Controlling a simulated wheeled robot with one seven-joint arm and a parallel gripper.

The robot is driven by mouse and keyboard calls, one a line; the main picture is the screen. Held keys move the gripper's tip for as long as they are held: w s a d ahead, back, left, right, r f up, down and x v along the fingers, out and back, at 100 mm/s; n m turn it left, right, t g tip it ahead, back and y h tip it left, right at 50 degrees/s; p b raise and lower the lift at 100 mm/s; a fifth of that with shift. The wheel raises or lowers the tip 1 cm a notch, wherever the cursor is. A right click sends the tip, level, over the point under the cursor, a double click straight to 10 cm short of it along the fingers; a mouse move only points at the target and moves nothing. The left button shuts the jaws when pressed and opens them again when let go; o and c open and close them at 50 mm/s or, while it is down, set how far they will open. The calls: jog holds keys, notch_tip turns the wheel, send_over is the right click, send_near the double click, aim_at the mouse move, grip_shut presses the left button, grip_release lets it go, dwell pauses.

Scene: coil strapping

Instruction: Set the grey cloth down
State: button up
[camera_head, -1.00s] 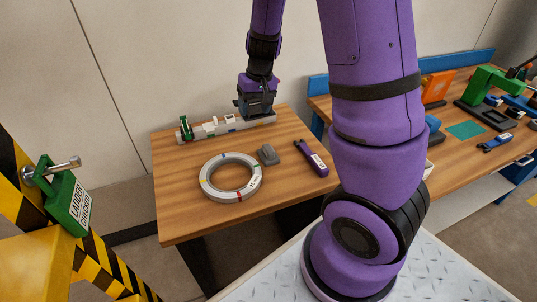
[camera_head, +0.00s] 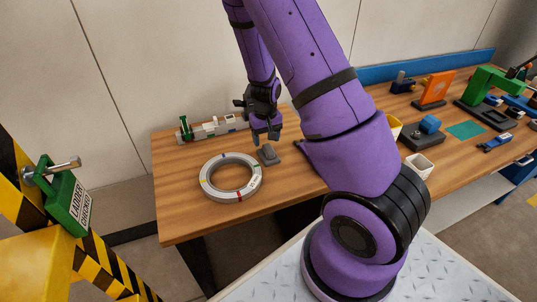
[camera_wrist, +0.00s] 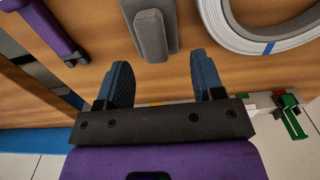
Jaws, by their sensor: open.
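The grey cloth (camera_head: 268,155) appears as a small grey piece with a raised ridge, lying on the wooden table right of the coil. In the wrist view the grey cloth (camera_wrist: 151,35) lies just beyond the fingertips, roughly between their lines. My gripper (camera_head: 266,138) is open and empty, just behind and above the cloth. In the wrist view my gripper (camera_wrist: 162,75) shows its two blue-grey fingers apart with nothing between them. The fingers look clear of the cloth, though the exact height gap cannot be told.
A white-grey coil (camera_head: 214,190) with coloured marks lies left of the cloth. A purple tool (camera_wrist: 55,30) lies on the other side, mostly hidden by my arm in the head view. A strip with small fixtures (camera_head: 208,130) runs along the back edge.

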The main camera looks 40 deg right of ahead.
aim_at(268, 148)
jog(key=f, duration=0.4)
jog(key=shift+s+d, duration=0.3)
jog(key=shift+s, duration=0.05)
jog(key=shift+f, duration=0.65)
jog(key=shift+c, duration=0.4)
grip_shut()
